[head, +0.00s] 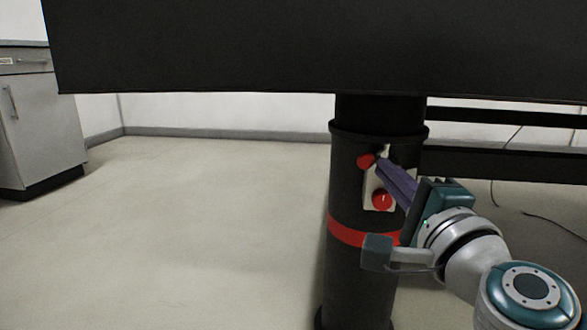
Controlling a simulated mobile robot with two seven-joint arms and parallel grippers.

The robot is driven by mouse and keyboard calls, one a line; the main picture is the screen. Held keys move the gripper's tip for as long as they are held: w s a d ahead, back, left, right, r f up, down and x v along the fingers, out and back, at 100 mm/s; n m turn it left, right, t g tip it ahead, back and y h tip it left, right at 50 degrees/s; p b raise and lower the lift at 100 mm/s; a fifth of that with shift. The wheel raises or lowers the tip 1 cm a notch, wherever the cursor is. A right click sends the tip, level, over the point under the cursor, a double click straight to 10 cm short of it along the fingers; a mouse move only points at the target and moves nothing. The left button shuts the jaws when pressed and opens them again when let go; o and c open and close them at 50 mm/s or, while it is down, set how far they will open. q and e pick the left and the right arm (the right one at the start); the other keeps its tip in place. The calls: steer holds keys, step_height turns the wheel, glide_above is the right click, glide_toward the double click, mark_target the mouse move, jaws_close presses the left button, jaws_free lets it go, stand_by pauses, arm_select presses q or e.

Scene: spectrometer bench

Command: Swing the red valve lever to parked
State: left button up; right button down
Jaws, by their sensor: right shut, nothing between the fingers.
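The valve is on a pale plate (372,190) on the front of a black column. A red ball-shaped knob (366,161), which looks like the end of the red lever, shows at the plate's upper left. A round red piece with a small white mark (382,199) sits lower on the plate. My right gripper (383,166) comes in from the lower right, its purple fingers shut and empty. The fingertips are just right of the red knob; I cannot tell whether they touch it. The fingers hide part of the plate and any lever arm. My left gripper is not in view.
The black column (352,280) has a red band (350,232) below the valve. A black bench slab (250,50) overhangs the top of the view. Dark rails (500,162) and cables are at the right. A grey cabinet (45,130) stands far left. The floor left of the column is clear.

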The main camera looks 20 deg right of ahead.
steer(key=shift+w+a+r+m+g+h+p, duration=0.1)
steer(key=shift+w+a+m+g+h+p, duration=0.15)
steer(key=shift+h, duration=0.25)
steer(key=shift+w+a+m+g+h+p, duration=0.1)
steer(key=shift+a+m+h+p, duration=0.2)
steer(key=shift+h, duration=0.2)
steer(key=shift+w+a+m+g+h, duration=0.25)
steer(key=shift+w+a+m+h, duration=0.25)
steer(key=shift+h, duration=0.4)
steer(key=shift+s+d, duration=0.15)
